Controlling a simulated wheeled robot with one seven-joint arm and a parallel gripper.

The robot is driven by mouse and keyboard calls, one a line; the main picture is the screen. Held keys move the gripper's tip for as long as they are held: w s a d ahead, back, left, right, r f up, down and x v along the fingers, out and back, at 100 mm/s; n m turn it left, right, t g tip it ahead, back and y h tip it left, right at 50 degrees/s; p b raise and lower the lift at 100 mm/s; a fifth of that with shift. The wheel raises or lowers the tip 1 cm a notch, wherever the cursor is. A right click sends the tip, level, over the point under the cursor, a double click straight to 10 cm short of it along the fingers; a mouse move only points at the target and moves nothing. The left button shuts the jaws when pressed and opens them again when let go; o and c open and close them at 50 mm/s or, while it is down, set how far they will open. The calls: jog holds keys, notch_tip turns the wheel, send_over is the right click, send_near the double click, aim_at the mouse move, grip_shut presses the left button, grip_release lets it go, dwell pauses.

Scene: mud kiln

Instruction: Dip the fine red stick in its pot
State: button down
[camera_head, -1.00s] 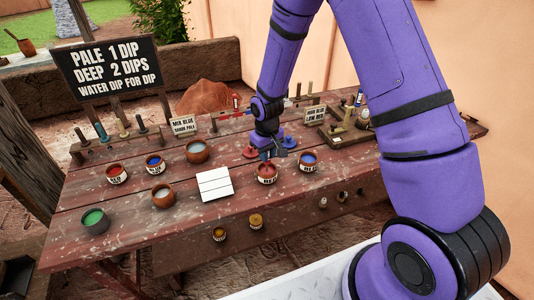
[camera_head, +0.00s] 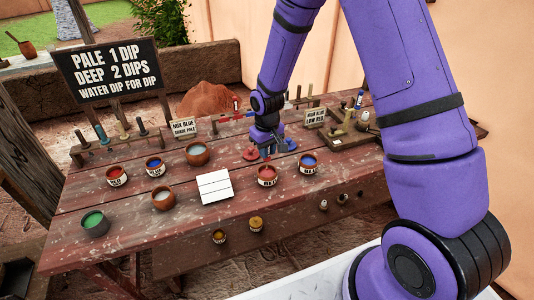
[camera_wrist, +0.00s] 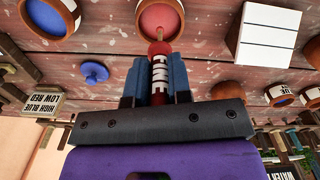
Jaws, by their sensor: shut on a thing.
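My gripper (camera_wrist: 158,66) is shut on a red stick (camera_wrist: 158,82) with a white lettered band and a round red collar. The stick's thin pale tip points at the red pot (camera_wrist: 160,14) and overlaps its pinkish-red paint in the wrist view. I cannot tell whether the tip touches the paint. In the head view my gripper (camera_head: 268,149) is just behind and above the same red pot (camera_head: 267,176), a labelled terracotta pot on the table's front right; the stick is hardly visible there.
A blue pot (camera_head: 308,164) stands close right of the red one, and a white tile board (camera_head: 214,187) lies to its left. Another red pot (camera_head: 116,176), a blue pot (camera_head: 154,166) and a green pot (camera_head: 95,222) stand farther left. A blue lid-like piece (camera_wrist: 94,72) lies near the gripper.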

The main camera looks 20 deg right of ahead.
jog(key=shift+r, duration=2.2)
jog(key=shift+f, duration=0.1)
